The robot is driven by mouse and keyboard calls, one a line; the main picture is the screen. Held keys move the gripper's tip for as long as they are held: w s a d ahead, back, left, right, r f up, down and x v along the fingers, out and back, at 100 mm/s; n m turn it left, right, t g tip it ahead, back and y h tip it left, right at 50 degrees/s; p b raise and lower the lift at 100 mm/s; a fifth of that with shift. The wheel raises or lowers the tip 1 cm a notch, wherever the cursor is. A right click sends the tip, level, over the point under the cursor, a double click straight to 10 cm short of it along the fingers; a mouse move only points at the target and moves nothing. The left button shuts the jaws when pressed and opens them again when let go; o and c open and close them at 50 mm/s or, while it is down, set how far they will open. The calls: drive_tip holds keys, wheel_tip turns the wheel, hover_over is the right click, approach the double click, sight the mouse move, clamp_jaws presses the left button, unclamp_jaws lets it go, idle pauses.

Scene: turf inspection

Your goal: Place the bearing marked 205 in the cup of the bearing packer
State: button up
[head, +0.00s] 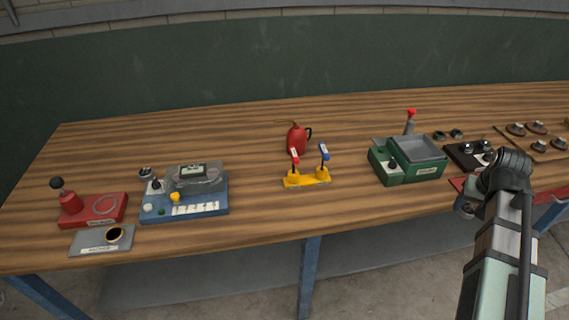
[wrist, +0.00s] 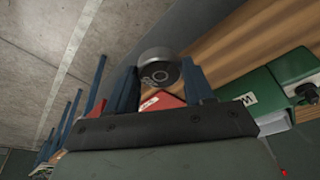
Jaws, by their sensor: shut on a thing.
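My gripper (wrist: 160,85) is shut on a round metal bearing (wrist: 158,72), held between its two blue fingers in the wrist view. The bearing's face shows a dark ring and a hub; no number on it can be read. In the head view my arm hides most of the gripper at the right front of the bench. I cannot tell for sure which device is the bearing packer. A green unit (head: 380,172) with a grey-lined basin, a knob and a red-topped lever stands left of my arm. A red unit (head: 95,222) with a ring and a black-knobbed handle stands far left.
A wooden board (head: 503,134) with several round parts lies at the right; a black tray (head: 455,153) with round metal parts is nearer. A red tray (head: 458,183) is partly behind my arm. A yellow stand (head: 306,181), red can (head: 297,140) and blue unit (head: 185,212) stand farther left.

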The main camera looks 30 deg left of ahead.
drive_tip(key=w+a+r+n+y, duration=0.1)
drive_tip(key=w+a+r+n, duration=0.1)
drive_tip(key=a, duration=0.5)
drive_tip(key=w+a+r+n, duration=0.1)
drive_tip(key=a+r+n, duration=0.15)
drive_tip(key=a, duration=0.55)
drive_tip(key=s+a+r+n+g+y, duration=0.1)
drive_tip(key=s+a+r+n, duration=0.15)
drive_tip(key=a, duration=0.95)
drive_tip(key=s+a+r+n, duration=0.2)
drive_tip(key=a+r+n, duration=0.15)
drive_tip(key=a, duration=0.85)
drive_tip(key=s+a+r+n+g+y, duration=0.1)
drive_tip(key=s+a+r+n, duration=0.15)
drive_tip(key=a, duration=0.85)
drive_tip(key=n+g+h, duration=0.1)
drive_tip(key=n+g, duration=0.2)
drive_tip(key=n, duration=0.8)
hover_over(136, 201)
wheel_tip(136, 201, down, 8)
drive_tip(key=shift+w+d+f, duration=0.1)
drive_tip(key=shift+d+f, duration=0.05)
drive_tip(key=shift+f, duration=1.3)
drive_tip(key=shift+w+d+f, duration=0.1)
drive_tip(key=shift+w+f, duration=0.05)
drive_tip(key=shift+f, duration=1.3)
drive_tip(key=shift+w+d+f, duration=0.1)
drive_tip(key=shift+d+f, duration=0.05)
drive_tip(key=shift+f, duration=1.3)
drive_tip(key=shift+f, duration=0.2)
